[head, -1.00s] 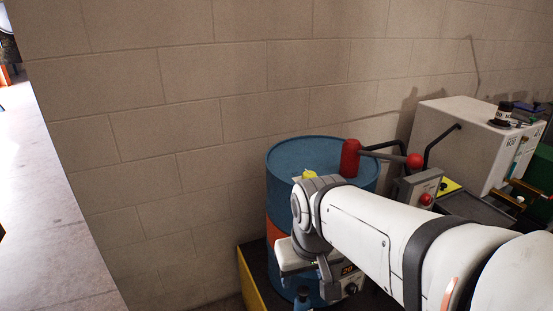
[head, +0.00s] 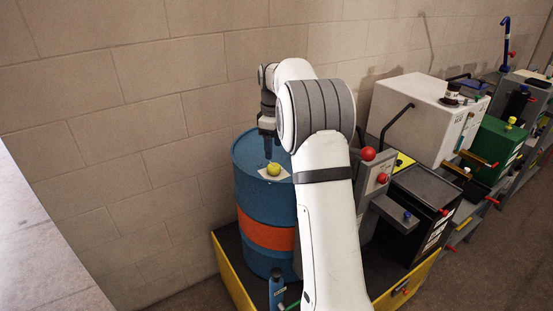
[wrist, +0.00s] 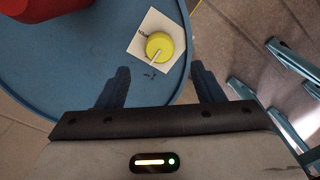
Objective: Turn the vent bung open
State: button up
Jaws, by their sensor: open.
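The vent bung (head: 274,169) is a round yellow knob on top of a blue drum (head: 262,205) with an orange band. It sits on a white card (head: 262,173). In the wrist view the bung (wrist: 159,47) carries a pale pointer line slanting to lower left, and the white card (wrist: 143,34) has small dark marks, too small to read. My gripper (head: 267,152) points down over the drum top, close to the bung. In the wrist view my gripper (wrist: 160,80) is open and empty, and the bung shows beyond the gap between its fingers, not clasped.
A red part (wrist: 40,8) rises from the drum top in the wrist view. The drum stands in a yellow-edged tray (head: 235,270). A block wall (head: 140,100) is behind. A grey box with red knobs (head: 375,180), a white cabinet (head: 425,110) and green unit (head: 500,150) are at right.

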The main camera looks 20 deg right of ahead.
aim_at(274, 165)
jog(key=shift+w+f+p, duration=0.1)
jog(key=shift+f+p, duration=0.5)
jog(key=shift+f, duration=3.35)
